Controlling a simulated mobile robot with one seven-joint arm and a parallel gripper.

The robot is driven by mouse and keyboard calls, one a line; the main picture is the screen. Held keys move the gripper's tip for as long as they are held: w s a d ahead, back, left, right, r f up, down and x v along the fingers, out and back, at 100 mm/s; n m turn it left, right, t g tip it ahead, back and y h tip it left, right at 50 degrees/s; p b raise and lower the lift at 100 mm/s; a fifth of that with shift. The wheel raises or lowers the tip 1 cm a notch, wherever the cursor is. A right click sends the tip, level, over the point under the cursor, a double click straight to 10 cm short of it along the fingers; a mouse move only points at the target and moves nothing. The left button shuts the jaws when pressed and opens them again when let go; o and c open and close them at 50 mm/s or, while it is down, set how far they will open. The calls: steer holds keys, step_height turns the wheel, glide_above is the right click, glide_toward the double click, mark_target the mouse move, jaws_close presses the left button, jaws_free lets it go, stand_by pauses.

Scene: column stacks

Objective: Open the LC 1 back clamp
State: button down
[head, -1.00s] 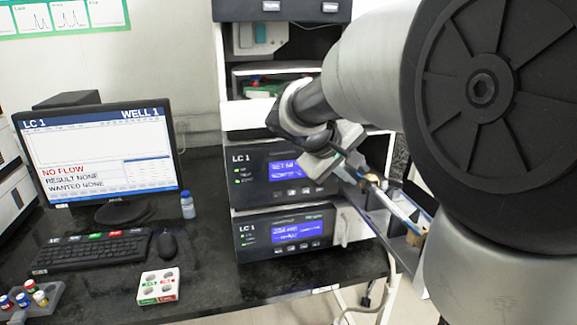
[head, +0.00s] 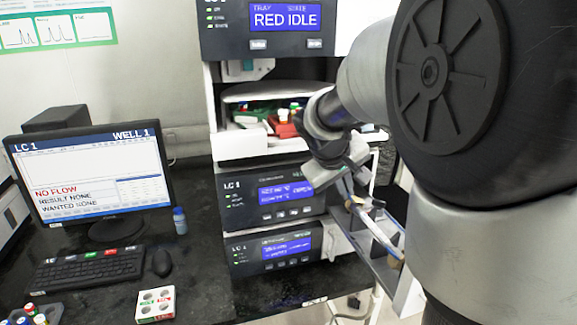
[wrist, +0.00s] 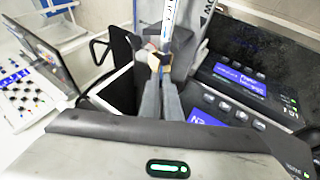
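The column (head: 376,226), a pale tube with brass-coloured ends, lies in a grey tray on the right side of the LC 1 stack (head: 272,197). It also shows in the wrist view (wrist: 168,22), running away from my gripper. My gripper (head: 350,184) is over the column's back end. In the wrist view its two dark fingers (wrist: 160,80) are side by side, with no clear gap. Their tips are close to a brass-coloured piece (wrist: 155,58) at the column end. I cannot tell whether they touch it. The back clamp is not clearly visible; my gripper covers that area.
A monitor (head: 92,172) reads LC 1, WELL 1, NO FLOW. A keyboard (head: 85,268), mouse (head: 161,262), small bottle (head: 180,222) and white vial block (head: 155,304) are on the black bench. My arm fills the right side.

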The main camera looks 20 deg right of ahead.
mark_target(360, 199)
steer(key=d+r+y+p, duration=0.1)
steer(key=p, duration=0.3)
steer(key=shift+d+r+m+y, duration=0.15)
steer(key=shift+r+m+y, duration=0.15)
steer(key=shift+r+y, duration=0.1)
steer(key=y+p, duration=0.1)
steer(key=p, duration=0.1)
steer(key=d+y+p, duration=0.1)
steer(key=shift+d+f+m+g+p, duration=0.25)
steer(key=shift+d+m+g+p, duration=0.05)
steer(key=shift+p, duration=0.05)
steer(key=y, duration=0.1)
steer(key=d+y, duration=0.1)
steer(key=y, duration=0.1)
steer(key=shift+w+d+f+b, duration=0.1)
steer(key=shift+d+f+b, duration=0.1)
steer(key=shift+f+b, duration=0.15)
steer(key=d+y, duration=0.1)
steer(key=m+y, duration=0.1)
steer(key=y, duration=0.1)
steer(key=shift+d+f+b, duration=0.35)
steer(key=shift+b, duration=0.05)
steer(key=shift+d+f+m+y, duration=0.25)
steer(key=shift+d+f+y, duration=0.05)
steer(key=shift+y, duration=0.7)
steer(key=shift+d+f+m+y, duration=0.25)
steer(key=shift+d+y, duration=0.05)
steer(key=shift+y, duration=0.7)
